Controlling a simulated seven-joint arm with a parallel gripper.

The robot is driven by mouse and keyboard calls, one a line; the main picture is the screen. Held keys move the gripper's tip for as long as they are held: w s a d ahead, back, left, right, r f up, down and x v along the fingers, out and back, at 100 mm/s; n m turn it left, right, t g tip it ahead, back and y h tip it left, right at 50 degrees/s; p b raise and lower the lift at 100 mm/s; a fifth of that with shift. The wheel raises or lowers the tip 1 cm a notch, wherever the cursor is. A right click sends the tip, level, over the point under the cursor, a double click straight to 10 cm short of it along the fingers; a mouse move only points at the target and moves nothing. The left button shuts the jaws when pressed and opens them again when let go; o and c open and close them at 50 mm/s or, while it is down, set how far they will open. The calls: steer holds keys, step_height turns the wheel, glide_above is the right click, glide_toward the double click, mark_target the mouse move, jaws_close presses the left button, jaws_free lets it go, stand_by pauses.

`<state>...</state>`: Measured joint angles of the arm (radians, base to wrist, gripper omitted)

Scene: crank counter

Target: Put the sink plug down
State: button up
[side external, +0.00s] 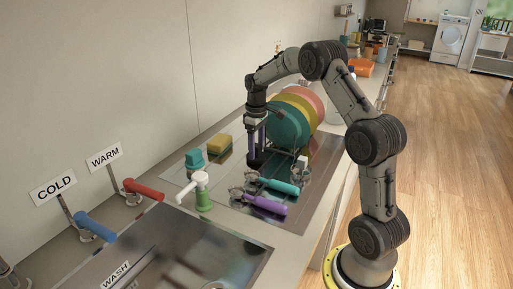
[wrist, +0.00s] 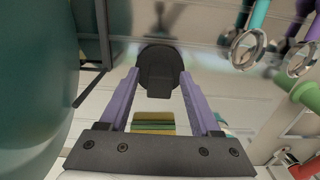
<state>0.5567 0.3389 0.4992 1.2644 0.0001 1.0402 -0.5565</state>
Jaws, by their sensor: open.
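A black round sink plug (wrist: 157,62) with a raised block-like grip shows beyond my fingertips in the wrist view. It also shows as a dark shape on the metal drainer (side external: 254,163) in the side view, directly below my gripper (side external: 257,146). My gripper points down with its two purple fingers apart. In the wrist view my gripper (wrist: 159,76) has a fingertip on either side of the plug's grip, with visible gaps. Whether the plug rests fully flat is hard to tell.
Teal, yellow and pink plates (side external: 288,122) stand in a rack close behind my gripper. Teal-handled (side external: 279,186) and purple-handled (side external: 267,205) tools with metal rings lie in front. A sponge (side external: 219,145), a white-and-green tap (side external: 202,192) and the WASH basin (side external: 190,240) are left.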

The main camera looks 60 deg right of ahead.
step_height(320, 180, up, 12)
steer(key=s+a+r+t, duration=0.1)
steer(key=s+a+r, duration=0.15)
steer(key=a, duration=0.25)
steer(key=s+a+r+t, duration=0.1)
steer(key=s+a+r, duration=0.1)
steer(key=a+r, duration=0.3)
steer(key=s+a+f+t, duration=0.1)
steer(key=s+a+f, duration=0.1)
steer(key=s+a, duration=0.5)
steer(key=s+a+f+t, duration=0.2)
steer(key=s+a, duration=0.6)
steer(key=s, duration=0.5)
steer(key=shift+a+f+t, duration=0.25)
steer(key=shift+f+t, duration=0.05)
steer(key=shift+f, duration=0.55)
steer(key=shift+o, duration=0.2)
